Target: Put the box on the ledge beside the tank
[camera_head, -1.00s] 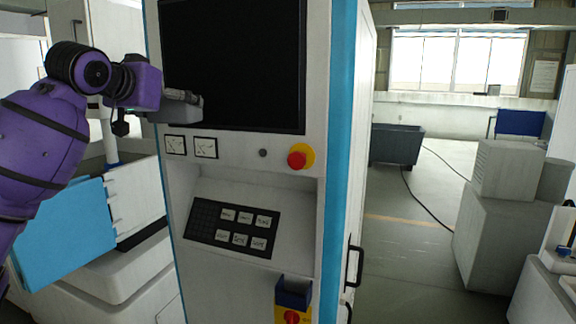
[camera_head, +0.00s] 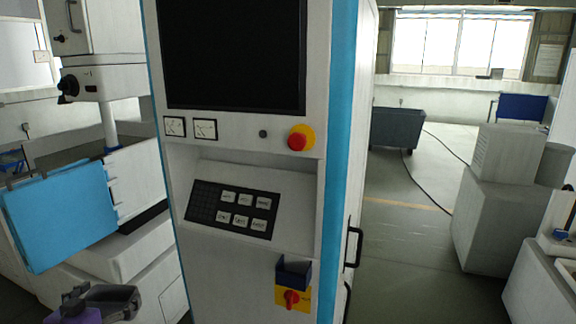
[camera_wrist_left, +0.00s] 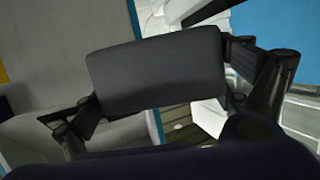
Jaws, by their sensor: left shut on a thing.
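My left gripper (camera_head: 104,299) is low at the left of the head view, in front of the white machine with a blue panel (camera_head: 62,218), which looks like the tank. In the left wrist view its fingers (camera_wrist_left: 162,92) are shut on a dark grey, round-edged box (camera_wrist_left: 155,68), one finger at each end. In the head view the box is hard to tell apart from the grey gripper. A pale machine ledge (camera_head: 128,258) shows beside the blue panel; I cannot tell whether it is the task's ledge. My right gripper is not in view.
A tall white control cabinet (camera_head: 245,290) with a dark screen (camera_head: 235,50) and a red stop knob (camera_head: 301,138) stands close in the middle. To its right are a grey bin (camera_head: 397,128), grey units (camera_head: 490,225) and open floor with a cable.

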